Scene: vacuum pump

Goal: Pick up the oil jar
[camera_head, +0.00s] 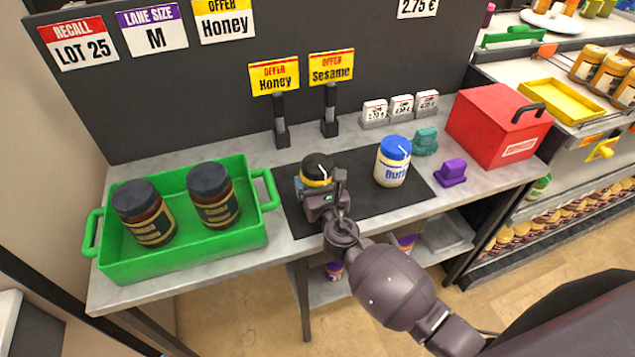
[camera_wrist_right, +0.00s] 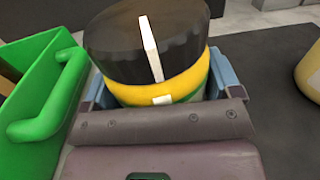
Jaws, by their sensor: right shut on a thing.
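A jar with a black lid and a yellow band (camera_head: 317,166) stands on the dark mat in the middle of the counter; its label cannot be read, so I cannot confirm that it is the oil jar. My right gripper (camera_head: 322,190) is shut around this jar from the front. In the right wrist view the black-lidded jar (camera_wrist_right: 150,45) sits between the blue-grey fingers, with a white stripe on its lid and some green below the band. Its lower part is hidden by the gripper. I cannot tell whether it touches the mat. My left gripper is not in view.
A blue-lidded butter jar (camera_head: 393,163) stands right of the held jar on the mat (camera_head: 370,205). A green tray (camera_head: 185,250) with two dark-lidded jars is on the left. A purple object (camera_head: 451,172), a teal object (camera_head: 425,141) and a red box (camera_head: 498,125) are on the right.

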